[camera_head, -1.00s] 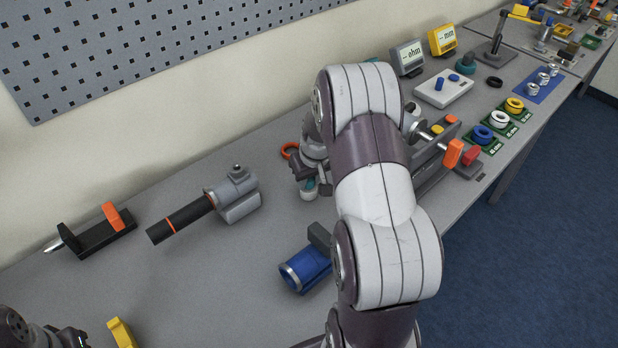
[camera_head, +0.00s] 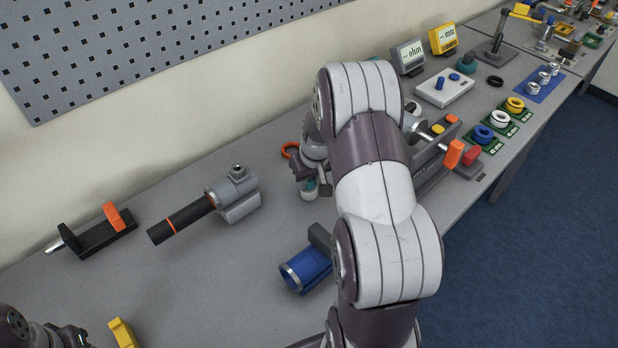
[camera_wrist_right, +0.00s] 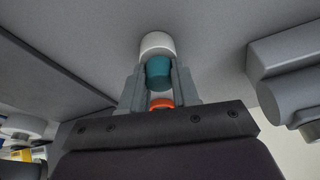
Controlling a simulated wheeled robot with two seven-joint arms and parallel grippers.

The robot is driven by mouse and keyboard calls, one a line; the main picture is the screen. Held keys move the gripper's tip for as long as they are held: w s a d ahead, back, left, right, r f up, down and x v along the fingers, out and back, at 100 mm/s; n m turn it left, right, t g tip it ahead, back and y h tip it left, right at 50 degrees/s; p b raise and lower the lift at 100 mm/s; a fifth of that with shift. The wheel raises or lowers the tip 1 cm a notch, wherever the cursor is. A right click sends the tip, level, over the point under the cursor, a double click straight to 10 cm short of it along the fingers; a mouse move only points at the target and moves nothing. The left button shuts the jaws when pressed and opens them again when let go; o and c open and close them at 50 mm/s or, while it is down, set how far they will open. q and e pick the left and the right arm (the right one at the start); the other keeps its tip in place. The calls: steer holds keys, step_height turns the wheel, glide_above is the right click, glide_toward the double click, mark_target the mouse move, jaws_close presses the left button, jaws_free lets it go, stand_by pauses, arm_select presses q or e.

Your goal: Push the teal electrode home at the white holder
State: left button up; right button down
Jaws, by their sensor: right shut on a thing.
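The teal electrode (camera_wrist_right: 159,72) is between the two fingers of my right gripper (camera_wrist_right: 160,80), which is shut on it. In the wrist view its end is at the white holder (camera_wrist_right: 157,43), and the two look in line; I cannot tell how deep it sits. In the head view my right gripper (camera_head: 309,178) is above the table, left of my arm. A bit of the teal electrode (camera_head: 311,184) shows there above the white holder (camera_head: 309,195). A dark part of my left arm shows at the bottom left; its fingers cannot be made out.
A blue cylinder clamp (camera_head: 307,270) lies in front. A grey fitting with a black tube (camera_head: 183,218) and a black block with an orange part (camera_head: 100,235) lie left. Meters and a rail fixture (camera_head: 435,160) stand right.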

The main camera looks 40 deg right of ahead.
steer(key=shift+w+d+f, duration=0.1)
stand_by(0.4)
stand_by(0.3)
steer(key=shift+r+p, duration=0.3)
stand_by(0.9)
steer(key=shift+f, duration=0.4)
steer(key=shift+s+a, duration=0.2)
steer(key=shift+s, duration=0.05)
stand_by(0.4)
